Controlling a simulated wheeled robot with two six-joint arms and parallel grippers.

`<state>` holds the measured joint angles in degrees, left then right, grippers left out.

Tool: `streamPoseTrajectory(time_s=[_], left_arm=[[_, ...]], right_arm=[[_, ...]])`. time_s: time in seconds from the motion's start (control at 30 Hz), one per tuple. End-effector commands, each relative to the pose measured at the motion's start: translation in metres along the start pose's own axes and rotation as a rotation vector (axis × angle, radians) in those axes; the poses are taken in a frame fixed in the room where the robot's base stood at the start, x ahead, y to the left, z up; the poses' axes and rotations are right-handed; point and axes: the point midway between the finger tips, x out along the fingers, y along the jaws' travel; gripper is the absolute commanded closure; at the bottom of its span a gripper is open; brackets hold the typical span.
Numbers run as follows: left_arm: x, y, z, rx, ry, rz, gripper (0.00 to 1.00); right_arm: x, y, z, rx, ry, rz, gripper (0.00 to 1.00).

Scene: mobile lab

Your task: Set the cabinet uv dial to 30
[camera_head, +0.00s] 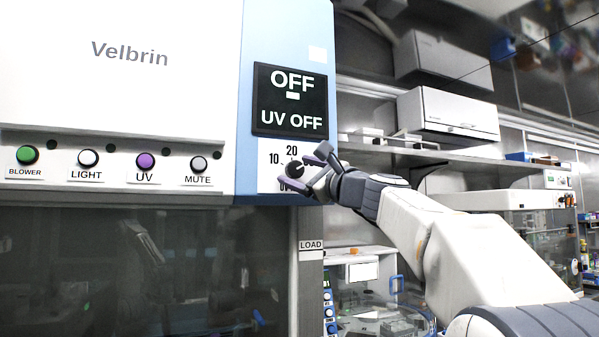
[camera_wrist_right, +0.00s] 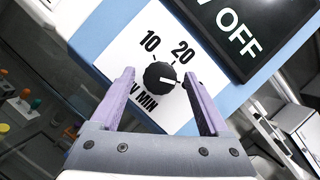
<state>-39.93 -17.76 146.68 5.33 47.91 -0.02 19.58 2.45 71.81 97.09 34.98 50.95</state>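The cabinet's UV dial is a round black knob (camera_wrist_right: 160,75) on a white scale plate (camera_wrist_right: 133,25). In the wrist view the 10 and 20 are readable above it and part of "UV MIN" below; the 30 is not visible. A white mark on the knob points right and slightly down in that view. The dial (camera_head: 294,169) is partly covered by my fingers in the head view. My right gripper (camera_wrist_right: 159,76) is open, its purple fingers on either side of the knob with gaps between. It also shows in the head view (camera_head: 305,170). My left gripper is not in view.
A dark display (camera_head: 291,101) above the dial reads "OFF" and "UV OFF". BLOWER (camera_head: 27,155), LIGHT (camera_head: 88,158), UV (camera_head: 145,161) and MUTE (camera_head: 198,164) buttons line the panel at left. Dark glass lies below. Shelving and lab equipment stand behind my right arm.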

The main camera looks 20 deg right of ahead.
Motion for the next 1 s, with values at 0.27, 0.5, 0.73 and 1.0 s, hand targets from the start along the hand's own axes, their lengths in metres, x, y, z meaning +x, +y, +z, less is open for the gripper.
streamPoseTrajectory(time_s=[0.27, 0.5, 0.73, 1.0], left_arm=[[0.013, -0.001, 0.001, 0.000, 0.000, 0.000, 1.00], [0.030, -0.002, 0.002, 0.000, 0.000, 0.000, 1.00], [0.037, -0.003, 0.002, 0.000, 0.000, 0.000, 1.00], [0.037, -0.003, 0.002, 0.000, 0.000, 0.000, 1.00]], right_arm=[[-0.024, 0.001, -0.002, -0.004, 0.000, -0.003, 0.21], [-0.072, 0.000, -0.003, -0.004, 0.002, -0.005, 0.21], [-0.101, 0.000, -0.002, 0.000, 0.001, -0.002, 0.21], [-0.105, 0.000, 0.000, 0.000, 0.000, 0.000, 0.21]])
